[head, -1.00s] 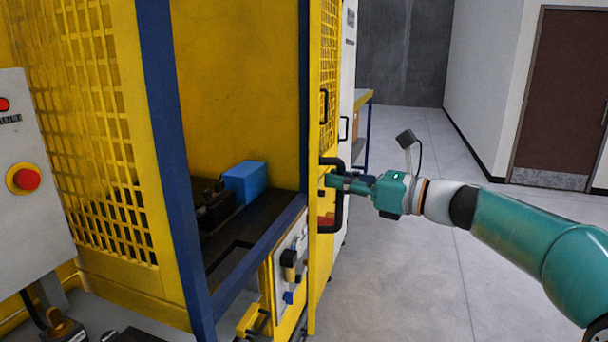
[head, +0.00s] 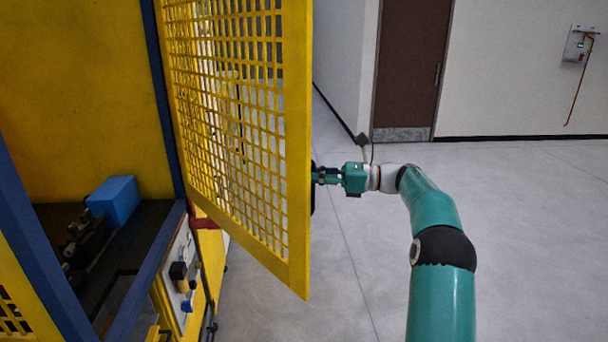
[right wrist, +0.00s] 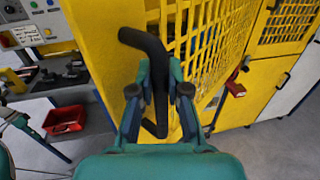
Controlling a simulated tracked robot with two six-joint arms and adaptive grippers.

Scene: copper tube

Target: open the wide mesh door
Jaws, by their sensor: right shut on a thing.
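The wide yellow mesh door (head: 297,130) stands well open in the head view, swung out from the blue-framed machine opening. My right gripper (head: 318,176) is at the door's outer edge, on its far side. In the right wrist view the gripper (right wrist: 160,88) is shut on the black bar handle (right wrist: 142,42), whose ends show above and below the fingers. In the head view the door edge hides most of the handle. My left gripper is not in view.
Inside the machine a blue block (head: 113,200) sits on a dark bench. A blue post (head: 35,245) stands at the left of the opening. Grey floor (head: 360,270) to the right is clear, back to a brown door (head: 408,70). A red bin (right wrist: 65,121) shows in the right wrist view.

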